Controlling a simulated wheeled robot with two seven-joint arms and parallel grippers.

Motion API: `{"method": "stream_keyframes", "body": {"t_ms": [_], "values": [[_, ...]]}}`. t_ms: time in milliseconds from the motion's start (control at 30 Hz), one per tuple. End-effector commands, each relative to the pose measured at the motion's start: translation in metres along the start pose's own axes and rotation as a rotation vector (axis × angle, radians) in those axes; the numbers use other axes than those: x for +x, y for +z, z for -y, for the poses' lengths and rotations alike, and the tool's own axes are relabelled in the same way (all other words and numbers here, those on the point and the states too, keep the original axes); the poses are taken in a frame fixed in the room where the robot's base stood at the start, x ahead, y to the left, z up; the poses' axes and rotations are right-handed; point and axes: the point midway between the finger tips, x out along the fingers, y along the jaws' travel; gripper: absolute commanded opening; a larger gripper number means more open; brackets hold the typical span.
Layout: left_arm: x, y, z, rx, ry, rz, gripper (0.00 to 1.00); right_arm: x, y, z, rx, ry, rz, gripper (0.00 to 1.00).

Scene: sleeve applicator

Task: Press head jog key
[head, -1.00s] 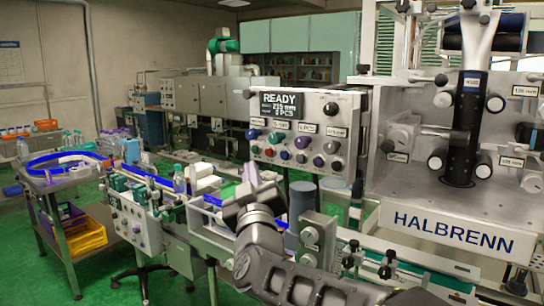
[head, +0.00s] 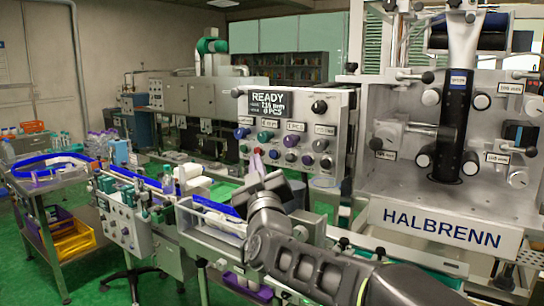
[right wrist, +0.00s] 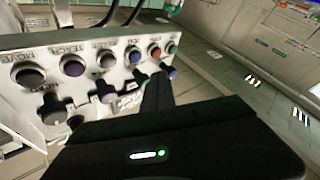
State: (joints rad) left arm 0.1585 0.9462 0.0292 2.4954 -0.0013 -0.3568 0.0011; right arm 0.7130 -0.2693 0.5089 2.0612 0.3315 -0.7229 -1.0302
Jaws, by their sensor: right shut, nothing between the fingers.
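The labels are too blurred to tell surely which is the head jog key. My right gripper (head: 261,184) is shut and empty, in front of the panel's lower left; its dark fingers (right wrist: 157,93) point toward the keys. Contact cannot be told. My left gripper is out of view.
The HALBRENN machine (head: 445,225) fills the right side, with protruding knobs. A conveyor with blue rails (head: 135,178) runs on the left, and a cart with a yellow crate (head: 73,240) stands at far left.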

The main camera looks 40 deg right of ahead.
Motion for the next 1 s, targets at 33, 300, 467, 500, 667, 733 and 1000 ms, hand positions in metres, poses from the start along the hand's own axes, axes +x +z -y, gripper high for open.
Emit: {"method": "stream_keyframes", "body": {"t_ms": [33, 300, 467, 500, 667, 733, 1000], "values": [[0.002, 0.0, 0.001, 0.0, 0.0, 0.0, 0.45, 0.004, 0.005, -0.003, 0.0, 0.0, 0.001, 0.0], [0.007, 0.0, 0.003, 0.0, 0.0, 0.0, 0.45, 0.019, 0.015, -0.013, 0.001, 0.0, 0.001, 0.0], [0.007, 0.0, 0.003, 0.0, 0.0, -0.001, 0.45, 0.021, 0.015, -0.015, -0.001, 0.0, 0.0, 0.0], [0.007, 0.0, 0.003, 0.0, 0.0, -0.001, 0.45, 0.021, 0.015, -0.015, -0.001, 0.0, 0.0, 0.0], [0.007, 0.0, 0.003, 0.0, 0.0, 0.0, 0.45, 0.021, 0.015, -0.015, -0.001, 0.0, 0.0, 0.0], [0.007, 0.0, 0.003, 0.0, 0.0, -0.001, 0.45, 0.021, 0.015, -0.015, -0.001, 0.0, 0.0, 0.0], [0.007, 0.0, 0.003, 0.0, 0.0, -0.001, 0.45, 0.021, 0.015, -0.015, -0.001, 0.0, 0.0, 0.0]]}}
